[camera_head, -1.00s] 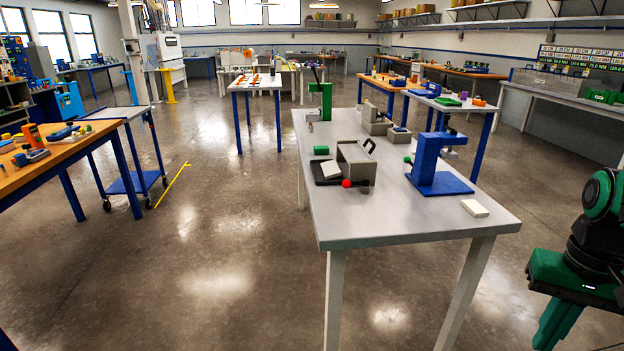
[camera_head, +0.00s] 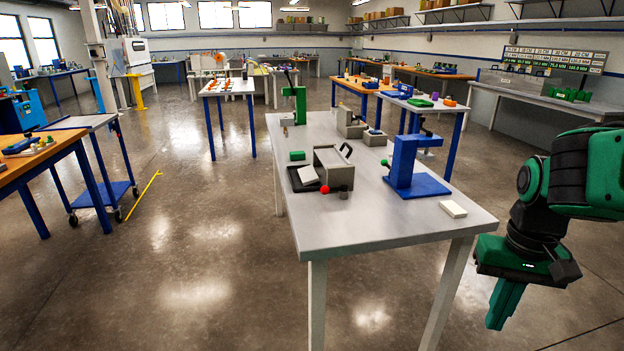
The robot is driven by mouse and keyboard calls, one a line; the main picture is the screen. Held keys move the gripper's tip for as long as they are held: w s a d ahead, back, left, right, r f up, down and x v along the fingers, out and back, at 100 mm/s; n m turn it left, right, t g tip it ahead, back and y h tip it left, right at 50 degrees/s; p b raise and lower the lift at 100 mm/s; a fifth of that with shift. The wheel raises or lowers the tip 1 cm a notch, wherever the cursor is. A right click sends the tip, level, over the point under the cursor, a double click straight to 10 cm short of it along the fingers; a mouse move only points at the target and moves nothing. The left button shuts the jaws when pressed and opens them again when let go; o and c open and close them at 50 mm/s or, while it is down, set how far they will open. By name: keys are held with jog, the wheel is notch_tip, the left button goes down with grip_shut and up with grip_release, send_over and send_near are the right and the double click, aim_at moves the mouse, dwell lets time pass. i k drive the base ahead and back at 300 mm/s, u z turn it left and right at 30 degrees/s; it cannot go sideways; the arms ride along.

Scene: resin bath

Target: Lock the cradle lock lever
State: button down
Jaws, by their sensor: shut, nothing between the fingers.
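A grey box-shaped unit (camera_head: 334,166) with a black top handle stands on the grey table. A red ball knob (camera_head: 324,189) sits low at its front, next to a short dark cylinder (camera_head: 344,192); this may be the cradle lock lever, but the view is too small to be sure. A white block (camera_head: 308,175) lies tilted in a black tray (camera_head: 295,181) at the unit's left. My gripper (camera_head: 502,310) is shut and empty, fingers pointing down, beyond the table's right front corner and well apart from the unit.
A wooden bench (camera_head: 40,158) and blue cart (camera_head: 103,193) stand left. The floor between is clear.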

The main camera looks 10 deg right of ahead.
aim_at(325, 190)
jog(key=i, duration=0.85)
jog(key=z, duration=0.05)
